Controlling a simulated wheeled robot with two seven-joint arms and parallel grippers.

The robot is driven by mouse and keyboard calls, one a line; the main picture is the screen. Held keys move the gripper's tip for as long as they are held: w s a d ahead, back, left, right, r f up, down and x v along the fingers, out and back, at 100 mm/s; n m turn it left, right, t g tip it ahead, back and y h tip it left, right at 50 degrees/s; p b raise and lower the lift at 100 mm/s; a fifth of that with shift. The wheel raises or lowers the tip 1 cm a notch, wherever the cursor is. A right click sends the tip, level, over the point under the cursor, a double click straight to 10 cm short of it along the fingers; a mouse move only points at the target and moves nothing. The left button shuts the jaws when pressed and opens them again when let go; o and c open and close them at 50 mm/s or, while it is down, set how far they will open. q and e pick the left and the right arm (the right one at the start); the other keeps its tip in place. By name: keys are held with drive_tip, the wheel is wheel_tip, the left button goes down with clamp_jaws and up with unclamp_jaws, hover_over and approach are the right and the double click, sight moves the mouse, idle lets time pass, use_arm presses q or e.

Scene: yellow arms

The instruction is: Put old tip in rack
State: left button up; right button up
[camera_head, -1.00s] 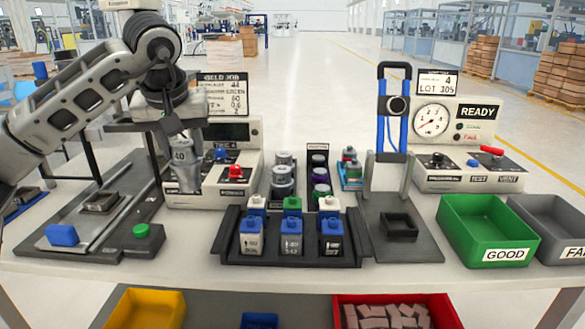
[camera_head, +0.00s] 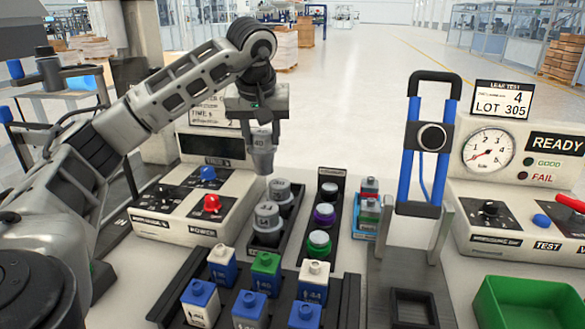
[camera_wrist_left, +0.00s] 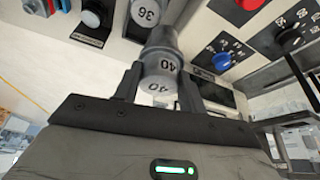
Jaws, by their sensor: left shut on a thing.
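My left gripper (camera_head: 259,120) is shut on a grey tip (camera_head: 262,155) marked 40. It holds the tip upright, wide end up, in the air above and slightly left of the black rack (camera_head: 293,222). In the left wrist view the tip (camera_wrist_left: 160,75) sits between the two dark fingers. The rack holds grey round tips, one of them (camera_head: 267,215) marked on top. In the wrist view a grey tip top marked 36 (camera_wrist_left: 145,12) shows just beyond the held tip. My right gripper is not in view.
A control box (camera_head: 185,205) with blue and red knobs stands left of the rack. A black holder with several coloured caps (camera_head: 320,240) is right of it. Blue and white bottles (camera_head: 265,270) stand in front. A blue-railed press (camera_head: 430,140) and green bin (camera_head: 530,300) are at right.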

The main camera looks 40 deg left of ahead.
use_arm(q)
drive_tip(key=shift+w+a+f+p, duration=0.1)
drive_tip(key=shift+w+a+f, duration=0.05)
drive_tip(key=shift+w+f, duration=1.5)
drive_tip(key=shift+w+a+f+p, duration=0.15)
drive_tip(key=shift+w+f, duration=1.15)
drive_tip(key=shift+f, duration=0.6)
drive_tip(key=shift+w+a+f+p, duration=0.1)
drive_tip(key=shift+w+a+f, duration=0.05)
drive_tip(key=shift+w+f, duration=1.5)
drive_tip(key=shift+s+f, duration=0.1)
drive_tip(key=shift+s, duration=0.05)
drive_tip(key=shift+f, duration=0.15)
drive_tip(key=o, duration=1.2)
drive_tip(key=v, duration=1.2)
